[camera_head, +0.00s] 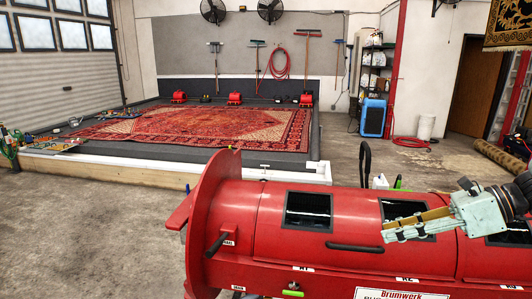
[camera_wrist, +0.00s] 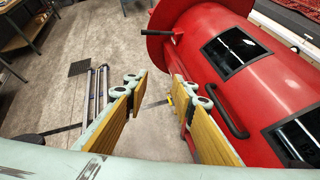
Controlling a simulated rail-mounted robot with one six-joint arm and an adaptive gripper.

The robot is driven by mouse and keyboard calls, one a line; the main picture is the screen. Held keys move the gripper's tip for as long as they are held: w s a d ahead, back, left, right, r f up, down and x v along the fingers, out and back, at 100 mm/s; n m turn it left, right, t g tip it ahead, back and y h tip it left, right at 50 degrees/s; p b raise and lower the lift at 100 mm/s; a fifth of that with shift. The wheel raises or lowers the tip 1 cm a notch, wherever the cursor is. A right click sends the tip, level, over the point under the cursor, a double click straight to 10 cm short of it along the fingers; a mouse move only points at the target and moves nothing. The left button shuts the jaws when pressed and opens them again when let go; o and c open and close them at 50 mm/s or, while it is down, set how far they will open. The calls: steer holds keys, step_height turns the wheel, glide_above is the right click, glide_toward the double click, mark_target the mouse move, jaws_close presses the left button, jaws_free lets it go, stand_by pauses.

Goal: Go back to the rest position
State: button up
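My gripper (camera_head: 412,226) is at the right of the head view, in front of and above the red drum machine (camera_head: 262,215). In the wrist view my gripper (camera_wrist: 158,118) has its two yellow-padded fingers spread wide apart, with only bare floor between them. It is open and holds nothing. The drum (camera_wrist: 205,60) lies to the right of the fingers in the wrist view. I cannot tell whether the gripper touches the drum, but a gap seems to show.
The drum has dark windows (camera_head: 309,211) and a black handle (camera_head: 354,247). Behind it a patterned red rug (camera_head: 200,126) lies in the washpit with a white curb (camera_head: 290,170). A blue machine (camera_head: 373,117) stands at the back. Concrete floor (camera_head: 80,225) at the left is clear.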

steer(key=s+a+r+n+g+h, duration=0.2)
steer(key=s+a+r+n+h, duration=0.15)
steer(key=s+a+n, duration=0.5)
steer(key=s+a+r+n+g+h, duration=0.2)
steer(key=s+a+r+n, duration=0.3)
steer(key=s, duration=0.6)
steer(key=s+r+n+t+h, duration=0.1)
steer(key=s+n+h, duration=0.1)
steer(key=s+n, duration=0.4)
steer(key=s+r+n+t+h, duration=0.2)
steer(key=s+n+h, duration=0.1)
steer(key=s+n, duration=0.3)
steer(key=shift+s+d+r, duration=0.15)
steer(key=shift+s+r, duration=0.15)
steer(key=shift+s, duration=0.65)
steer(key=shift+d, duration=0.1)
